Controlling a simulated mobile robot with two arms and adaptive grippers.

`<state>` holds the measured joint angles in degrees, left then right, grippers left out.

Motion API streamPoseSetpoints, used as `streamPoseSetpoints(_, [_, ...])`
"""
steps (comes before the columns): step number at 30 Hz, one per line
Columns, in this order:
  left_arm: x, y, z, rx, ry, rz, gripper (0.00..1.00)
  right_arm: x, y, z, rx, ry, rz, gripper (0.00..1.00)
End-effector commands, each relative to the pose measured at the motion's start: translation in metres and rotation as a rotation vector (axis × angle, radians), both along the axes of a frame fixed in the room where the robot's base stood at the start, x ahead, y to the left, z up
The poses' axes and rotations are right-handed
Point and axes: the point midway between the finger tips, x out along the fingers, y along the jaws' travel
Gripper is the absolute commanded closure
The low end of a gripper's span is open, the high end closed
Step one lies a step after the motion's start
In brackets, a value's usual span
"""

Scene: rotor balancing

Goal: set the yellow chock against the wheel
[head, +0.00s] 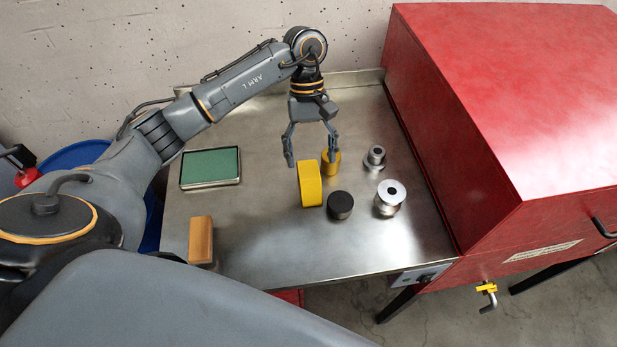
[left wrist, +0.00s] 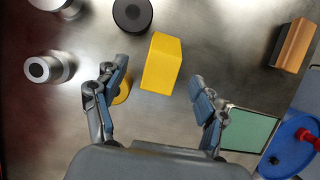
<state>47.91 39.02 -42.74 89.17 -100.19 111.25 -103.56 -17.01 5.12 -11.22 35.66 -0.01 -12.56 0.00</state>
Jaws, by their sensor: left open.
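The yellow chock, a block (head: 310,184), stands on the steel table near its middle; it also shows in the left wrist view (left wrist: 162,63). My left gripper (head: 311,157) is above the table, open and empty, with its fingers pointing down. In the left wrist view the block lies just beyond and between the fingertips (left wrist: 159,72). A short yellow cylinder (head: 331,164) stands behind the block, partly hidden by a finger. A black round piece (head: 340,205) stands right of the block with a small gap. I cannot tell which round piece is the wheel. My right gripper is out of view.
Two silver flanged pieces (head: 390,197) (head: 375,158) stand at the right, near the red cabinet (head: 500,110). A green pad in a tray (head: 210,166) and an orange-brown block (head: 201,239) lie at the left. The table front (head: 300,262) is clear.

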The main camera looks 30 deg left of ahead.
Motion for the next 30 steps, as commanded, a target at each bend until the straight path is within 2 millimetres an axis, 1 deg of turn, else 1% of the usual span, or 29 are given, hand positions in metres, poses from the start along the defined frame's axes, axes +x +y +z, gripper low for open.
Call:
streamPoseSetpoints(4, [-0.006, 0.000, -0.010, -0.001, 0.004, -0.001, 0.28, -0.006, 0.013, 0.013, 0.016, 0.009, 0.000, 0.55])
streamPoseSetpoints(8, [-0.012, 0.002, -0.028, 0.000, 0.006, 0.001, 0.28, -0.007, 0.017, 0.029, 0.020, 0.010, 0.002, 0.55])
streamPoseSetpoints(9, [-0.013, 0.000, -0.035, -0.001, 0.004, -0.001, 0.28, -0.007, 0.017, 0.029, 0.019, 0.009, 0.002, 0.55])
streamPoseSetpoints(12, [-0.016, -0.003, -0.046, 0.000, 0.002, 0.000, 0.28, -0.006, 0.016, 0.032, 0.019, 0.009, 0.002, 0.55])
streamPoseSetpoints(15, [-0.016, -0.003, -0.050, -0.001, 0.001, 0.000, 0.28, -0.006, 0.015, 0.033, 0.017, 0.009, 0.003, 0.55])
streamPoseSetpoints(20, [-0.016, -0.003, -0.051, 0.000, 0.000, -0.001, 0.28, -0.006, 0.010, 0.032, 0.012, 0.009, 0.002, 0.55])
streamPoseSetpoints(21, [-0.016, -0.003, -0.051, 0.000, 0.000, -0.001, 0.32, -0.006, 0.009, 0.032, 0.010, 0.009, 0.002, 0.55])
streamPoseSetpoints(23, [-0.016, -0.003, -0.051, 0.000, 0.000, -0.001, 0.45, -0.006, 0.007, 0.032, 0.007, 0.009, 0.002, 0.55])
streamPoseSetpoints(24, [-0.016, -0.003, -0.051, 0.000, 0.000, -0.001, 0.53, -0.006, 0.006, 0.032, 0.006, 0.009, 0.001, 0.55])
streamPoseSetpoints(29, [-0.016, -0.003, -0.051, 0.000, 0.000, -0.001, 0.85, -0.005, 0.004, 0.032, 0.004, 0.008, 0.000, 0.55])
streamPoseSetpoints(30, [-0.016, -0.003, -0.051, 0.000, 0.000, -0.001, 0.94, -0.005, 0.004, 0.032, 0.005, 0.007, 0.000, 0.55])
